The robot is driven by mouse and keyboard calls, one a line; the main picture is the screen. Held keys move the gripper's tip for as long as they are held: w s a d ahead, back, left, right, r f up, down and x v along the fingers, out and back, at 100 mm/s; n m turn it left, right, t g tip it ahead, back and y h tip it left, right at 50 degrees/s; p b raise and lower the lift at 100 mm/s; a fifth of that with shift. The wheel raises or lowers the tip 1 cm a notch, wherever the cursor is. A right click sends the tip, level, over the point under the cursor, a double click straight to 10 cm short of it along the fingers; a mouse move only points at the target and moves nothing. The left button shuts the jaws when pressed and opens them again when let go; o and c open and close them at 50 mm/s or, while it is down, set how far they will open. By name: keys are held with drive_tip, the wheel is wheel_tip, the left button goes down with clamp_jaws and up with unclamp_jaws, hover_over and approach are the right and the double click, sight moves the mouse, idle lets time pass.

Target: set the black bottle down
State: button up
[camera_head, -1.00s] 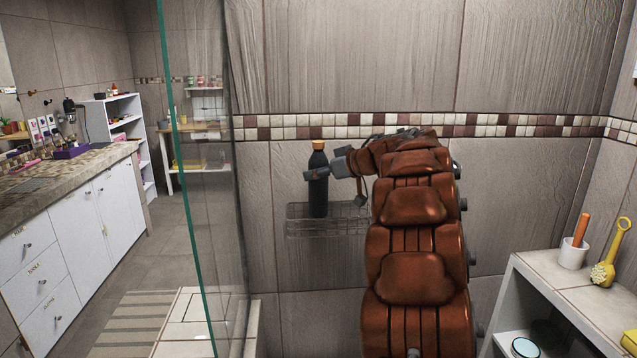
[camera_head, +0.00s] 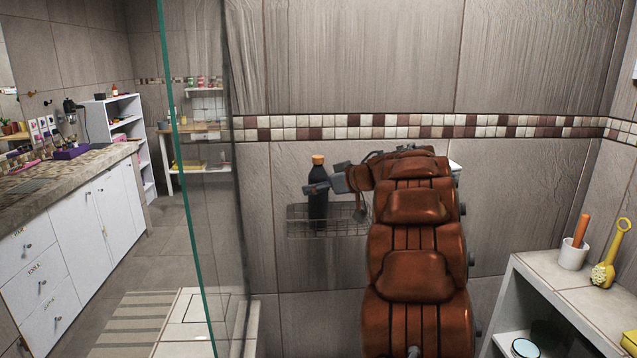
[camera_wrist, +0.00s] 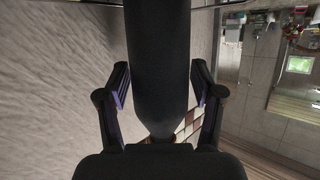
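The black bottle (camera_head: 318,205) with an orange cap is upright at the wire basket (camera_head: 350,236) on the tiled wall. Its lower end is behind the basket's front wires; whether its base touches the basket floor cannot be told. My gripper (camera_head: 318,187) is around the upper part of the bottle, below the cap, reaching in from the right. My arm hides the wall to the right of the basket.
A glass panel (camera_head: 205,200) stands left of the basket. A white shelf unit (camera_head: 540,290) at the lower right bears a white cup (camera_head: 573,255) with an orange-handled item and a yellow brush (camera_head: 605,270). The basket's right part looks empty.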

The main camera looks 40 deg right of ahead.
drive_tip(key=shift+o, duration=0.6)
drive_tip(key=shift+r, duration=0.1)
drive_tip(key=v, duration=1.2)
drive_tip(key=shift+b, duration=0.45)
